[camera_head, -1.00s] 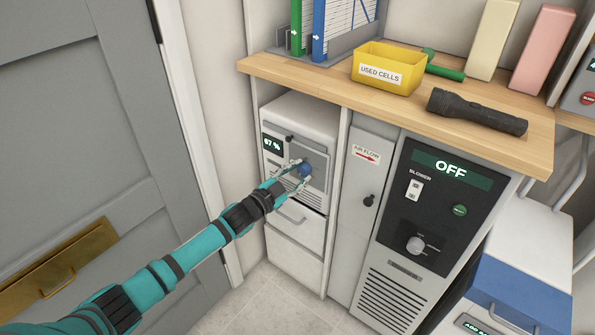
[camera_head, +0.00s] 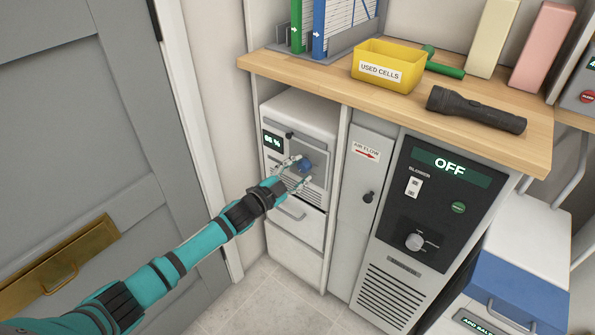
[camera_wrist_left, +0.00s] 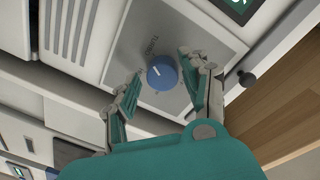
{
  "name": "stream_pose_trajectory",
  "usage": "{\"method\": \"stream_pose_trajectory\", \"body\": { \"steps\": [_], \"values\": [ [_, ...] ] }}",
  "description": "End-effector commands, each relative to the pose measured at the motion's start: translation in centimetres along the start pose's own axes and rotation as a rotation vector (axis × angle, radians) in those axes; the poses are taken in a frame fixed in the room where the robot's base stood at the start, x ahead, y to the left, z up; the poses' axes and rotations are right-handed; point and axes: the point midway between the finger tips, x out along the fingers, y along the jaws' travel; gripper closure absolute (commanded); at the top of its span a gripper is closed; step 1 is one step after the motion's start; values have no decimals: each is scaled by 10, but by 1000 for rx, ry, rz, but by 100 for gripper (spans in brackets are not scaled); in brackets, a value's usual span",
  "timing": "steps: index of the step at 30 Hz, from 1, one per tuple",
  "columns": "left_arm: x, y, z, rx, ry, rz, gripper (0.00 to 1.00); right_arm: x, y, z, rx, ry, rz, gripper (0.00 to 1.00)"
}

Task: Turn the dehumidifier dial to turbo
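The white dehumidifier (camera_head: 315,117) stands in the compartment under the wooden counter, with a small percent display (camera_head: 273,141) on its front. Its round blue dial (camera_head: 306,165) sits on a grey panel. My left gripper (camera_head: 297,173) is open in front of the panel. Its two fingers are spread on either side of the dial, with a visible gap to it. My right gripper is not in view.
Drawers (camera_head: 296,256) lie below the dehumidifier. To the right, a narrow air-flow panel (camera_head: 358,215) with a black knob and a blower unit (camera_head: 440,205) reading OFF stand close by. The counter (camera_head: 300,74) overhangs above. A grey door (camera_head: 90,150) is at left.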

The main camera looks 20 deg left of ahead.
Motion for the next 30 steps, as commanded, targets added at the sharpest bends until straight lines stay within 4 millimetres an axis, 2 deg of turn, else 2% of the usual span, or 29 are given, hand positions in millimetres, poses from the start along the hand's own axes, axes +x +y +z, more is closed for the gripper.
{"method": "stream_pose_trajectory", "body": {
  "steps": [9, 13, 17, 24, 30],
  "values": [
    [0, -2, -1, -2, 2, -2, 43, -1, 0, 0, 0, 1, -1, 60],
    [-8, -1, -1, -2, 2, -2, 43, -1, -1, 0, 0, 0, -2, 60],
    [-30, 0, 0, -2, 1, 0, 43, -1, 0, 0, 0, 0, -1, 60],
    [-82, 0, 0, -2, -1, 1, 43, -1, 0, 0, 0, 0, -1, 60],
    [-111, 0, 0, -1, 0, 0, 43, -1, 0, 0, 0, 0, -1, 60]
  ]
}}
